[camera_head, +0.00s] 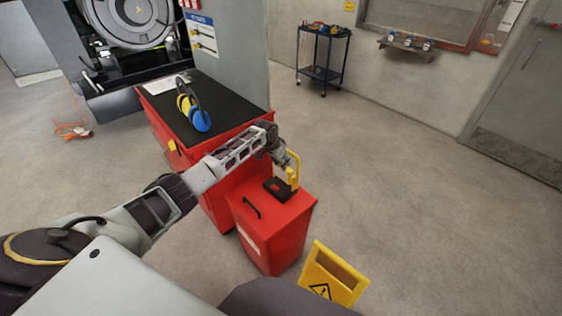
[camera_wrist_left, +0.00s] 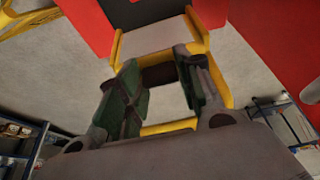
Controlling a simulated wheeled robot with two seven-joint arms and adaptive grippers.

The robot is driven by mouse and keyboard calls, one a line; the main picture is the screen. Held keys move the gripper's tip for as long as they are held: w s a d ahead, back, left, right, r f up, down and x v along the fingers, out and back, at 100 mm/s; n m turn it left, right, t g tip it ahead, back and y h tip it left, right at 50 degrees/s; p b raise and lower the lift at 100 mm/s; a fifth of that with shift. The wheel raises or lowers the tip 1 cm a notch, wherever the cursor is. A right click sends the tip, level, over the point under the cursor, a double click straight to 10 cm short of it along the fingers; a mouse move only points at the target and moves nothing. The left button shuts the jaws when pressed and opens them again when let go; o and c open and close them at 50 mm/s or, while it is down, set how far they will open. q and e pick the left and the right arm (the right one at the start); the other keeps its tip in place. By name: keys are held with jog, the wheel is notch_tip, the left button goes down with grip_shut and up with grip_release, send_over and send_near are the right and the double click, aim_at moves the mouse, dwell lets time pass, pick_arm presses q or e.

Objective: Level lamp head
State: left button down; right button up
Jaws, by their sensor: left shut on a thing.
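The work lamp stands on the red bin. Its yellow-framed head (camera_head: 292,171) is at the tip of my left arm in the head view, above a small black base (camera_head: 278,189). In the left wrist view the yellow frame of the head (camera_wrist_left: 205,45) fills the middle, with a pale panel inside it. My left gripper (camera_head: 284,160) is shut on the lamp head; its green-padded fingers also show in the wrist view (camera_wrist_left: 160,95), at the frame. The fingers hide part of the head, so I cannot tell its exact tilt. My right gripper is out of view.
The red bin (camera_head: 280,235) has a black handle on its lid. Beside it is a red workbench with a black top (camera_head: 215,115), carrying blue-and-yellow ear defenders (camera_head: 194,108). A yellow floor sign (camera_head: 333,275) stands close in front. The floor to the right is clear.

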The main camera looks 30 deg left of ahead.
pick_arm(q)
jog(key=shift+w+d, duration=0.1)
jog(key=shift+w, duration=0.05)
dwell(0.4)
jog(key=c, duration=1)
grip_release()
jog(key=shift+o, duration=0.2)
jog(key=shift+v, duration=0.95)
jog(key=v, duration=1)
jog(key=shift+w+r, duration=0.15)
jog(key=shift+w, duration=0.05)
jog(key=shift+d, duration=0.15)
